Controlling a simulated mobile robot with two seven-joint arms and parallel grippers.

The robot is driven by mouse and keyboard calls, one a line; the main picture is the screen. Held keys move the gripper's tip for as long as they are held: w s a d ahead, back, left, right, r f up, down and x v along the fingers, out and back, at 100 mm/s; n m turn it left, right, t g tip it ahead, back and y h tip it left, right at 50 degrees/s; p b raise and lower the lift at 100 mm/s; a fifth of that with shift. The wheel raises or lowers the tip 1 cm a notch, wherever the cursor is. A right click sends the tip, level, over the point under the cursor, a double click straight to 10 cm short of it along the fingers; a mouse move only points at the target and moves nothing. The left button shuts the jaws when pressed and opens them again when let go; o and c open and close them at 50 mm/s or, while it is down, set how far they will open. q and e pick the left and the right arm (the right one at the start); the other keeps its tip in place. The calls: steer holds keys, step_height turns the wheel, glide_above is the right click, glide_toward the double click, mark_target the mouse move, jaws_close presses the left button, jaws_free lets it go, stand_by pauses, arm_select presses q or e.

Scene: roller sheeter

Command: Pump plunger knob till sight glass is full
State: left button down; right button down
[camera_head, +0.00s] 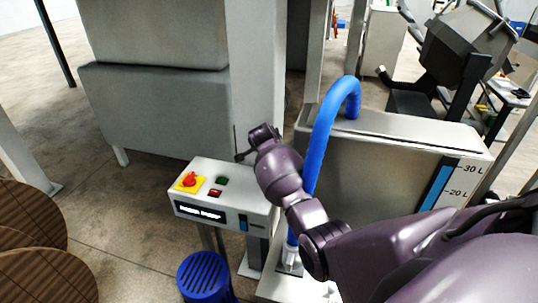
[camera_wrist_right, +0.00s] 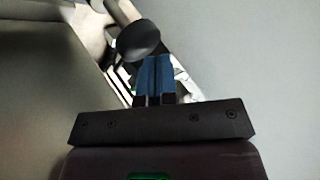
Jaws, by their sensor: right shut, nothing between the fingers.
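My right gripper (camera_wrist_right: 155,68) is shut and empty, its two blue fingertips pressed together in the right wrist view. A black round knob (camera_wrist_right: 138,40) shows just beyond and slightly left of the fingertips; I cannot tell whether they touch it. In the head view my right arm reaches over the white control box (camera_head: 222,192), and the knob cannot be made out there. My left gripper is not in view.
A blue hose (camera_head: 322,130) arches into a grey tank (camera_head: 375,180) with a litre scale.

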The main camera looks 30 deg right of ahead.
steer(key=shift+s+f+b, duration=0.1)
steer(key=shift+f+b, duration=1.1)
steer(key=shift+f, duration=0.7)
stand_by(1.8)
stand_by(0.4)
steer(key=shift+r+p, duration=2.1)
steer(key=shift+r, duration=0.3)
steer(key=shift+r, duration=0.1)
steer(key=shift+r+p, duration=0.4)
steer(key=shift+r, duration=2)
